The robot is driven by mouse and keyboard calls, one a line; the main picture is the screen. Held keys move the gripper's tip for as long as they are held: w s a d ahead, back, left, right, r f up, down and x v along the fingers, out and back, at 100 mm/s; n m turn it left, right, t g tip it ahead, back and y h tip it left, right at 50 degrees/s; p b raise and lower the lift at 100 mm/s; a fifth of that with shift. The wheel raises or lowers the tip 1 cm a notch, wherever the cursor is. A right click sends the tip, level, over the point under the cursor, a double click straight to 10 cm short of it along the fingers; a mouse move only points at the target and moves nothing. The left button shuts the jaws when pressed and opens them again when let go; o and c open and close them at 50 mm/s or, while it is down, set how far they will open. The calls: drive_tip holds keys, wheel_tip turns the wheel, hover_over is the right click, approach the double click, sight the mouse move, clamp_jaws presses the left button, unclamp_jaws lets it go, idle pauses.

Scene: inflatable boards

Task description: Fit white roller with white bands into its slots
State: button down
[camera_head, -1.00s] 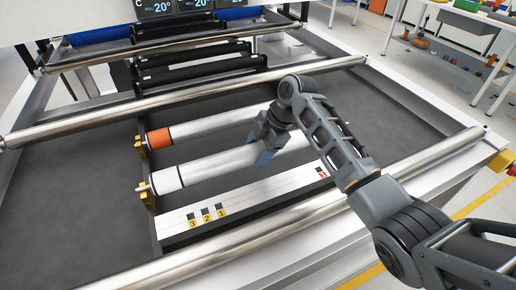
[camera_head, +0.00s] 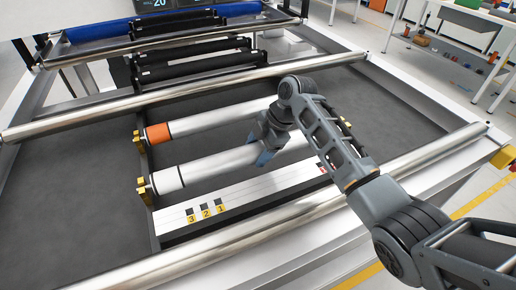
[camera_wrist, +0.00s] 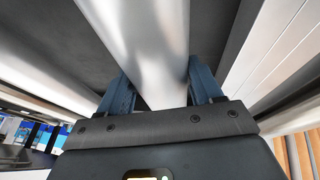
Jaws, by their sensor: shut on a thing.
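The white-banded roller (camera_head: 208,167) is a long silver cylinder with a white band (camera_head: 167,180) at its left end. My gripper (camera_head: 263,158) is shut on it right of its middle. In the wrist view the roller (camera_wrist: 153,55) runs between the two blue fingers (camera_wrist: 155,95). Its left end is at a yellow slotted bracket (camera_head: 144,190); whether its pin is fully seated is too small to tell.
An orange-banded roller (camera_head: 205,123) lies parallel behind it. In front is a white strip (camera_head: 250,200) with labels 3, 2 and 1. Large silver rollers (camera_head: 180,98) cross the frame behind, and another (camera_head: 300,220) crosses in front.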

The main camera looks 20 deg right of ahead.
sight(261, 146)
drive_tip(key=shift+c, duration=0.5)
unclamp_jaws()
drive_tip(key=shift+f, duration=0.1)
drive_tip(key=v, duration=0.7)
drive_tip(key=shift+d, duration=0.1)
drive_tip(key=shift+s+d+r, duration=0.1)
drive_tip(key=shift+r, duration=0.25)
